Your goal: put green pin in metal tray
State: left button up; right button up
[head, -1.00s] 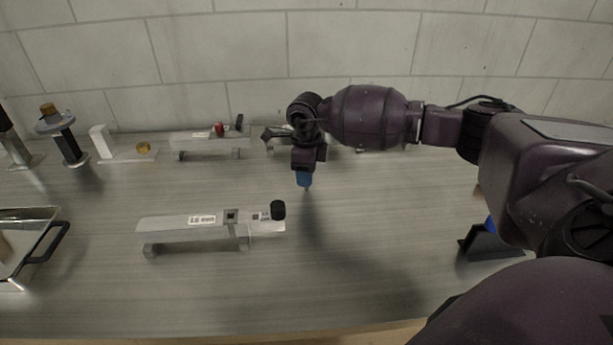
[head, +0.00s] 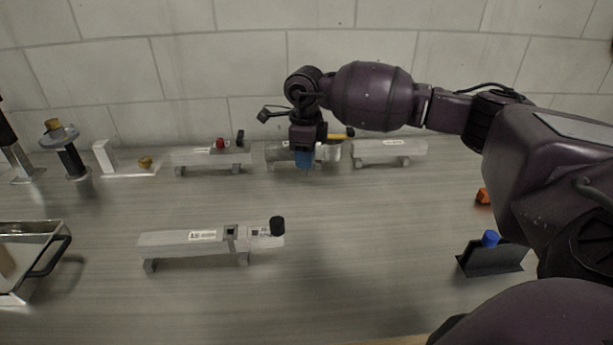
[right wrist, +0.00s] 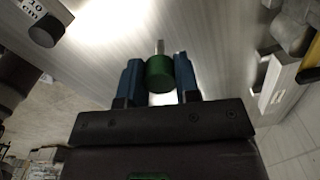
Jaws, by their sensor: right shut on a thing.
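The green pin (right wrist: 160,74) is between the blue fingers of my right gripper (right wrist: 160,82) in the right wrist view, with its thin metal end pointing away. In the head view my right gripper (head: 304,160) is above the back middle of the table, and the pin is not discernible there. The gripper is shut on the pin and holds it clear of the table surface. The metal tray (head: 62,262) with a dark handle is at the left edge, partly cut off, well to the left of the gripper. My left gripper is not in view.
More trailers line the back, including one with a red knob (head: 192,157) and one at right (head: 390,149). A dark holder with a blue piece (head: 490,258) stands at right.

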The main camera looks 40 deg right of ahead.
notch_tip(320, 180, up, 10)
jog(key=shift+r, duration=0.25)
